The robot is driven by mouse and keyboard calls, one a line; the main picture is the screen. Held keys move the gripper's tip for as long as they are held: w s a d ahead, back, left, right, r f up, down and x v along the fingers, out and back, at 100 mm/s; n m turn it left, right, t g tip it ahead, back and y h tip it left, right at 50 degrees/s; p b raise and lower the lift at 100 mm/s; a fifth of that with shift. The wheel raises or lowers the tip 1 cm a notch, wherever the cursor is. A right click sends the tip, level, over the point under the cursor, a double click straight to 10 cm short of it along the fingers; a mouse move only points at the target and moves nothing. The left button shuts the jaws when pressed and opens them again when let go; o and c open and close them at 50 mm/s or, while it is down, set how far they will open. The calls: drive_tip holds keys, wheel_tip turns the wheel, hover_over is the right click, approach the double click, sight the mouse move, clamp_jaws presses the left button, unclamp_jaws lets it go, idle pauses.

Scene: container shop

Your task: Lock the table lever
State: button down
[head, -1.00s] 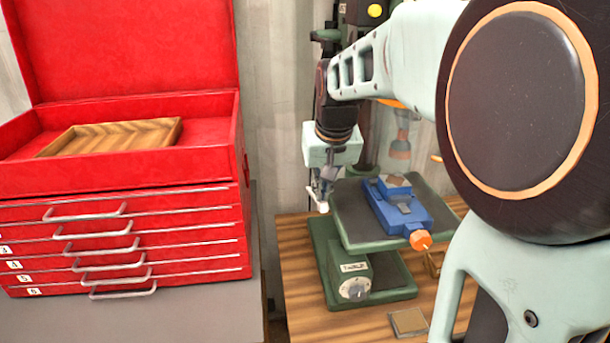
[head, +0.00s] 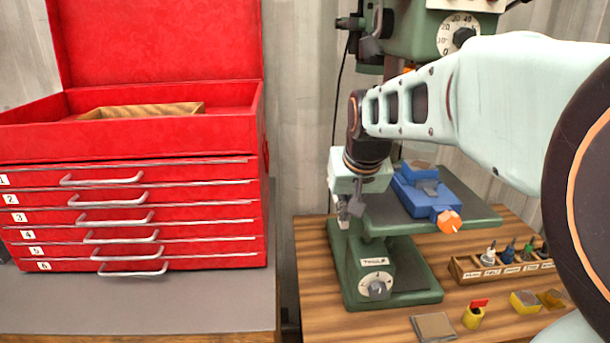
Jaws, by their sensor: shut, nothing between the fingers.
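The green drill press has a dark, flat work table (head: 385,211) with a blue vise (head: 425,193) on it. Under the table, the green base block carries a label that seems to read "TABLE" and a round grey-white knob (head: 377,286). My gripper (head: 344,217) points down at the left edge of the work table, close beside it. Its fingers are shut, and I see nothing held in them. I cannot tell whether they touch the table. No table lever can be made out clearly; it may be hidden behind my gripper.
A red tool chest (head: 133,228) with numbered drawers stands on the left. The drill head (head: 420,40) is above.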

sight(344, 228)
drive_tip(key=shift+s+f+b, duration=0.15)
drive_tip(key=shift+f+b, duration=0.35)
drive_tip(key=shift+f, duration=0.35)
drive_tip(key=shift+s+f+b, duration=0.1)
drive_tip(key=shift+f+b, duration=0.4)
drive_tip(key=shift+f, duration=0.35)
drive_tip(key=shift+r, duration=0.1)
